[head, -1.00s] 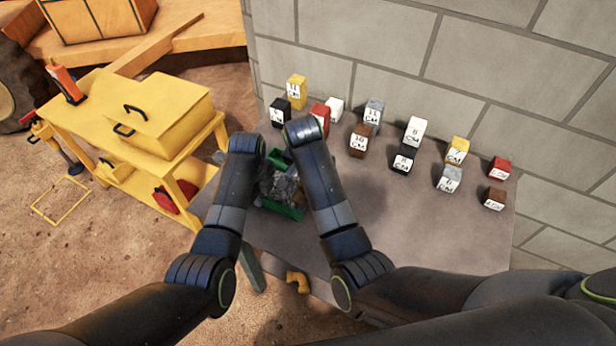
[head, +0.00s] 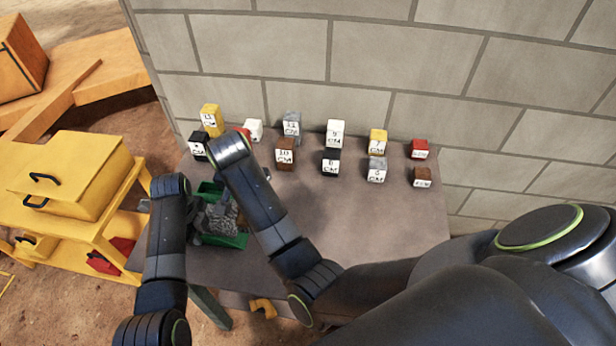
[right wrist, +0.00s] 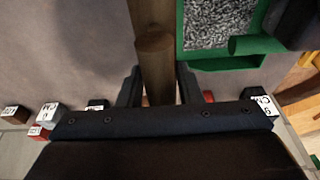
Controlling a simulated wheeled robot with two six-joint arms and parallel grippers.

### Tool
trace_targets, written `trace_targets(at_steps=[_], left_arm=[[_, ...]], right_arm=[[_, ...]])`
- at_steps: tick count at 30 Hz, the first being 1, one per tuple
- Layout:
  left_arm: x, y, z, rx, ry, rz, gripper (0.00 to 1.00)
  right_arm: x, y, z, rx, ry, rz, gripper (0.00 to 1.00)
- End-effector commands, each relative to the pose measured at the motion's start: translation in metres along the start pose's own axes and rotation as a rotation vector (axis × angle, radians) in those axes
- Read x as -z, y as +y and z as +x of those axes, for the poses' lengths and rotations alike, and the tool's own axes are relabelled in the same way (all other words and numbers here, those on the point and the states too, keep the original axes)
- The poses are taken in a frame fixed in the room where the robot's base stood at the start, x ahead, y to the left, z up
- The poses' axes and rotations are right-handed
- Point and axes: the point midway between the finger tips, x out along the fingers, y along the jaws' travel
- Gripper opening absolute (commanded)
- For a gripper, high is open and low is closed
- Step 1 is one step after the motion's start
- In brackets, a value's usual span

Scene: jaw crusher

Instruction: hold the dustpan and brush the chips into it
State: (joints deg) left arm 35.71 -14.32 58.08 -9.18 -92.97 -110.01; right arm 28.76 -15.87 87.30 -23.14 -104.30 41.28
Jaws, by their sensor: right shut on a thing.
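A green dustpan-like container (head: 228,241) with grey chips (head: 222,212) in it is on the left part of the grey table in the head view. The same green thing (right wrist: 219,62) shows at the upper right of the right wrist view, with speckled grey material inside. My right gripper (right wrist: 157,84) is shut on a brown wooden handle (right wrist: 155,58), beside the green container. The brush end is not visible. My left gripper (head: 193,213) is at the container's left side, mostly hidden by its arm, so its jaws cannot be made out.
Several numbered blocks, such as the brown one (head: 285,153) and the yellow one (head: 377,141), stand along the back of the table (head: 350,225). A block wall (head: 420,55) rises behind. A yellow cart (head: 70,190) stands at left. The table's right middle is clear.

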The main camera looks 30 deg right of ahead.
Motion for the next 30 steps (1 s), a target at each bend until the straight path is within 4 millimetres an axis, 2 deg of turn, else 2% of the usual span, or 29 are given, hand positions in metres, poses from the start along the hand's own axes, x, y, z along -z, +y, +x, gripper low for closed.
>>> trace_targets(at_steps=[10,15,17,25,30], left_arm=[[-0.001,0.002,0.001,-0.004,-0.003,-0.001,0.0],[-0.001,0.001,0.001,-0.003,-0.002,-0.001,0.23],[-0.001,0.001,0.001,-0.003,-0.002,0.0,0.29],[0.0,0.0,-0.001,-0.001,-0.001,0.0,0.29],[0.0,-0.001,-0.013,0.002,-0.001,0.0,0.29]], right_arm=[[-0.004,-0.001,0.001,0.002,-0.008,-0.001,0.0],[-0.004,-0.001,0.001,0.002,-0.007,-0.001,0.0],[-0.004,-0.001,0.001,0.002,-0.007,-0.001,0.0],[-0.004,-0.001,0.001,0.003,-0.007,-0.001,0.0],[-0.003,-0.002,0.0,0.003,-0.006,-0.001,0.0]])
